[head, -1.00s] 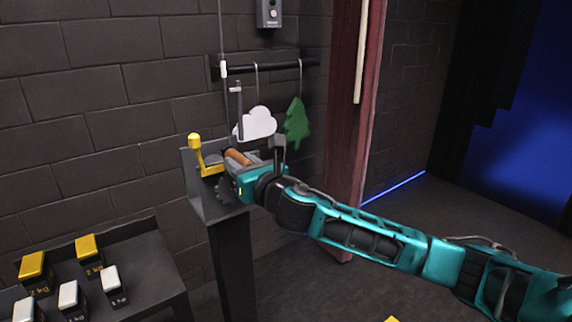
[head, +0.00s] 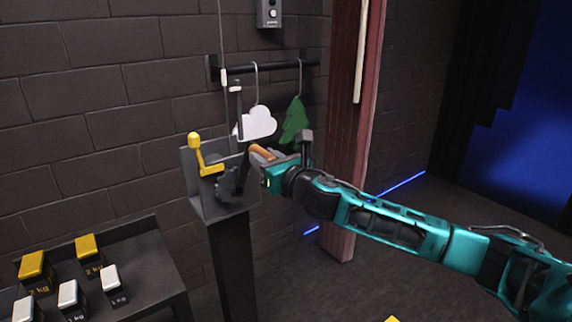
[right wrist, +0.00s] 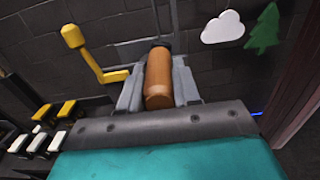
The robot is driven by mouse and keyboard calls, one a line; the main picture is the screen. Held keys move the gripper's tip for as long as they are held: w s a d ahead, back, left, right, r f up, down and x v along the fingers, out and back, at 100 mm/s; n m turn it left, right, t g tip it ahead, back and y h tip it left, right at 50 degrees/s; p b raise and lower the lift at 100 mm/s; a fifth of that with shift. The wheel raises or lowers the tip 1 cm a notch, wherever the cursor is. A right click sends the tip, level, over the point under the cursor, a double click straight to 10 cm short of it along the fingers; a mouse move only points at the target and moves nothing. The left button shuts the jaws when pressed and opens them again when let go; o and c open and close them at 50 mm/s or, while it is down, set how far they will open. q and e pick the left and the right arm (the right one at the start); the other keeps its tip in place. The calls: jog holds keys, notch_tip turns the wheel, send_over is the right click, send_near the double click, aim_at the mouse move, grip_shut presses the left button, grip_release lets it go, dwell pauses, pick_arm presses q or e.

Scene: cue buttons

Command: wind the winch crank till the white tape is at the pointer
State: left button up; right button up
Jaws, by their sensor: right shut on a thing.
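The winch (head: 222,205) is a dark box with a toothed wheel, on a post by the brick wall. Its crank has a dark arm (head: 241,173) and an orange-brown handle (head: 262,152), now up and to the right. My right gripper (right wrist: 158,88) is shut on the handle, a finger on each side. The white tape (head: 223,76) is a short band on the thin vertical line above the winch. A dark upright with a pale tip (head: 236,88) stands just right of and below the tape; I cannot tell whether it is the pointer. My left gripper is out of view.
A yellow lever (head: 205,163) stands on the winch, left of the crank. A white cloud (head: 258,123) and green tree (head: 295,122) hang behind from a dark bar (head: 275,68). Several weights sit on a bench (head: 145,275) at lower left.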

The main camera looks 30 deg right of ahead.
jog(key=d+f+b, duration=0.1)
jog(key=d, duration=0.1)
jog(key=d+f, duration=0.2)
jog(key=shift+w+b, duration=0.15)
jog(key=shift+b, duration=0.2)
jog(key=shift+w+d+f+b, duration=0.1)
jog(key=shift+d+f+b, duration=0.65)
jog(key=shift+f+b, duration=0.3)
jog(key=o, duration=0.6)
jog(key=shift+d+f, duration=0.1)
jog(key=shift+d, duration=0.1)
jog(key=shift+o, duration=1.4)
jog(key=shift+w, duration=0.3)
jog(key=o, duration=0.3)
jog(key=shift+s+a, duration=0.1)
jog(key=shift+s, duration=0.05)
